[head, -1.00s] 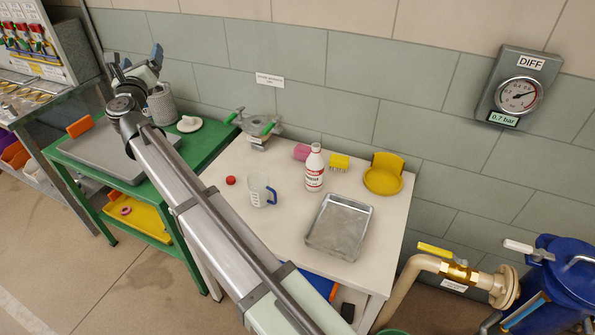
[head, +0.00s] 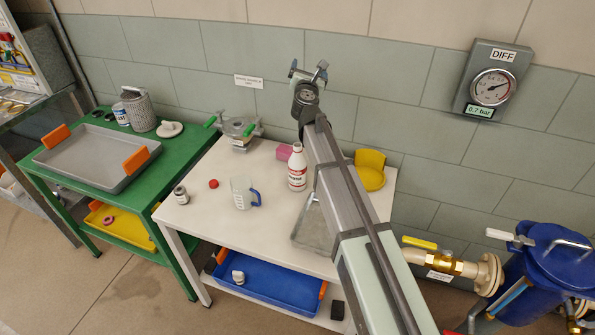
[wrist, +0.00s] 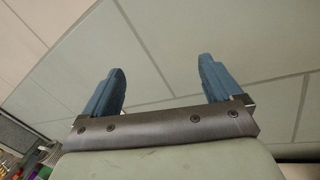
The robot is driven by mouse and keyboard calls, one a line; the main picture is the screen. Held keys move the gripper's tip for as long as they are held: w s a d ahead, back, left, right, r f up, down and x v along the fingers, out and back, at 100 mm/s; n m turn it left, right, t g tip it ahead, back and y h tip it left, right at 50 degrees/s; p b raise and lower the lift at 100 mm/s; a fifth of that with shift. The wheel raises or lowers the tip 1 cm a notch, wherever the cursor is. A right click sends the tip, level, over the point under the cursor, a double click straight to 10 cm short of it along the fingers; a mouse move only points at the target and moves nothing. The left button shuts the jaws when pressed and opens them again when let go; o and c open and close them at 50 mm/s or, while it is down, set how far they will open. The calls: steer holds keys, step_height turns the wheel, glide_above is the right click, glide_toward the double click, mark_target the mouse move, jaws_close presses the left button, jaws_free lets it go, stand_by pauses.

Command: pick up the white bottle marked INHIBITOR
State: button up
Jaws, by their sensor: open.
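A white bottle with a red label (head: 297,170) stands upright on the white table, just left of my arm in the head view; its label is too small to read. My gripper (head: 308,70) is raised in front of the wall tiles, above and beyond the white bottle. In the wrist view the two blue fingers (wrist: 161,72) are wide apart and empty, with only wall between them.
A measuring jug with a blue handle (head: 241,193) and a red cap (head: 213,184) are left of the bottle. A pink object (head: 285,152) is behind it, a yellow dish (head: 371,178) to the right. A clamp-like device (head: 240,130) stands at the back.

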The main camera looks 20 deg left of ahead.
steer(key=w+d+f+n+y, duration=0.2)
steer(key=d+f, duration=0.3)
steer(key=n+g+y, duration=1.1)
steer(key=n+g, duration=0.5)
steer(key=g, duration=0.1)
glide_toward(292, 163)
steer(key=w+d+f, duration=0.2)
steer(key=d, duration=0.1)
steer(key=shift+w+f, duration=0.2)
steer(key=shift+f, duration=0.15)
steer(key=shift+s+a, duration=0.1)
steer(key=shift+a, duration=0.15)
steer(key=a, duration=0.8)
steer(key=shift+w+a+r, duration=0.1)
steer(key=shift+w+a, duration=0.1)
steer(key=shift+a, duration=1.1)
steer(key=shift+w+a+r, duration=0.1)
steer(key=shift+w+a, duration=0.1)
steer(key=shift+a, duration=1.1)
steer(key=shift+c, duration=0.4)
